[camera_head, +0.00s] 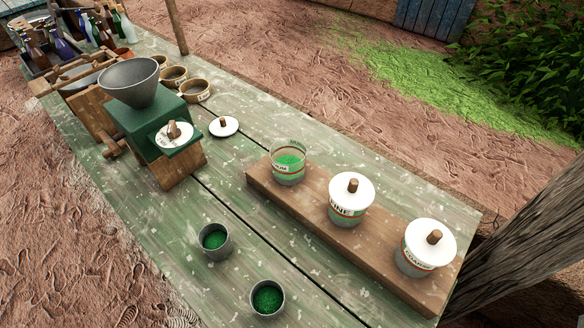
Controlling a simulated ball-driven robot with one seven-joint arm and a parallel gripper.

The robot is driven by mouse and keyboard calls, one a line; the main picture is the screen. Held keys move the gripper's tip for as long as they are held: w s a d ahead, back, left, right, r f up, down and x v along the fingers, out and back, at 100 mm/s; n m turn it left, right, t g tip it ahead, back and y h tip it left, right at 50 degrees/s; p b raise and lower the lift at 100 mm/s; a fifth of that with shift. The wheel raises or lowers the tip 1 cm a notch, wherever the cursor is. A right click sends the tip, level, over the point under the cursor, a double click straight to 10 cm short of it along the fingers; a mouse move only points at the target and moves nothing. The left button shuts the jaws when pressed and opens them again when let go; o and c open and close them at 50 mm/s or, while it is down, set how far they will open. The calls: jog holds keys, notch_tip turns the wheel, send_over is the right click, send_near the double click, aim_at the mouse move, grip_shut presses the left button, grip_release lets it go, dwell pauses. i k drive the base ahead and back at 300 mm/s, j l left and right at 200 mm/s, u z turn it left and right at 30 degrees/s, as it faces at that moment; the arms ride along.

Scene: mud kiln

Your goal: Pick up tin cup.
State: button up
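Two small grey metal cups stand upright on the green plank table. The farther cup (219,256) is at centre-left of the lower half. The nearer cup (268,316) is lower and to its right. Both hold green granules. They stand apart with bare table around them. I cannot tell which of the two the task means. My gripper is not in view, so its place relative to the cups and its state do not show.
A wooden block (391,284) right of the cups bears an open glass jar (288,178) and two white-lidded jars (348,212) (416,266). A loose white lid (231,129) lies behind. A green grinder (150,130) and bowls (194,91) stand back left. A post rises at right.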

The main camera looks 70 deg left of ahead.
aim_at(268, 297)
jog(key=k+u, duration=0.15)
jog(key=u, duration=1.15)
